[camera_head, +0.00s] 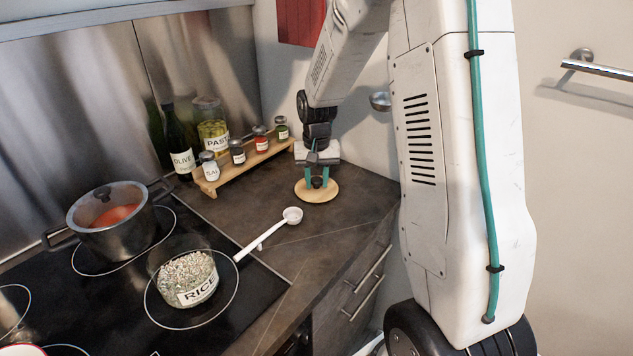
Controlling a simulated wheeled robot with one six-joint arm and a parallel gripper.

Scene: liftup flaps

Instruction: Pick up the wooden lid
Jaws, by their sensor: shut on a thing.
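The wooden lid (317,194) is a pale round disc with a small dark knob in its middle. It is at the back right of the dark countertop, in front of the spice rack's right end. My gripper (317,180) points straight down over the lid, its two teal fingers shut on the knob. The lid looks level. I cannot tell whether it touches the counter or hangs slightly above it.
A spice rack (243,167) with several jars stands left of the lid. A white ladle (268,232) lies in front. A glass rice bowl (187,278) and a pot of red soup (113,218) are on the cooktop. The counter (340,220) right of the ladle is clear.

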